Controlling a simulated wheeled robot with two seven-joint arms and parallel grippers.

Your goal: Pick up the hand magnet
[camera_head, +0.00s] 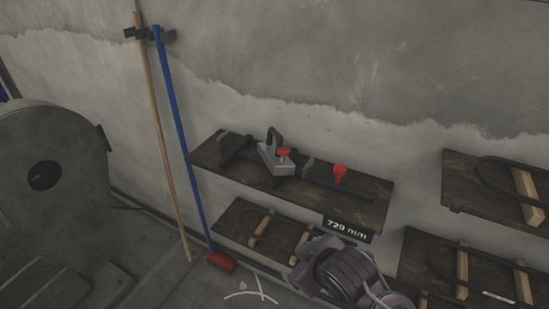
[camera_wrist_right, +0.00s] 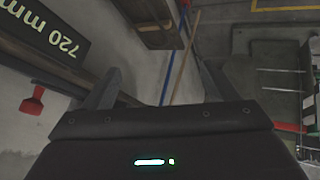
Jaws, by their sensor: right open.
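The hand magnet (camera_head: 274,157) appears to be the grey block with a black handle and a red knob on the upper wooden shelf (camera_head: 215,152) in the head view. It stands between dark clamp-like tools. My right gripper (camera_wrist_right: 160,72) shows in the right wrist view with its two fingers spread and nothing between them. My right arm shows at the bottom of the head view, below the shelf and its label; its fingers cannot be made out there. The magnet is not clearly seen in the wrist view. My left gripper is out of view.
A "720 mm" label (camera_head: 348,229) hangs on the shelf's front edge. A clamp with a red handle (camera_head: 340,173) lies right of the magnet. A lower shelf (camera_head: 238,222) is underneath. A blue pole (camera_head: 177,125) and a wooden pole (camera_head: 157,120) lean left of the shelf.

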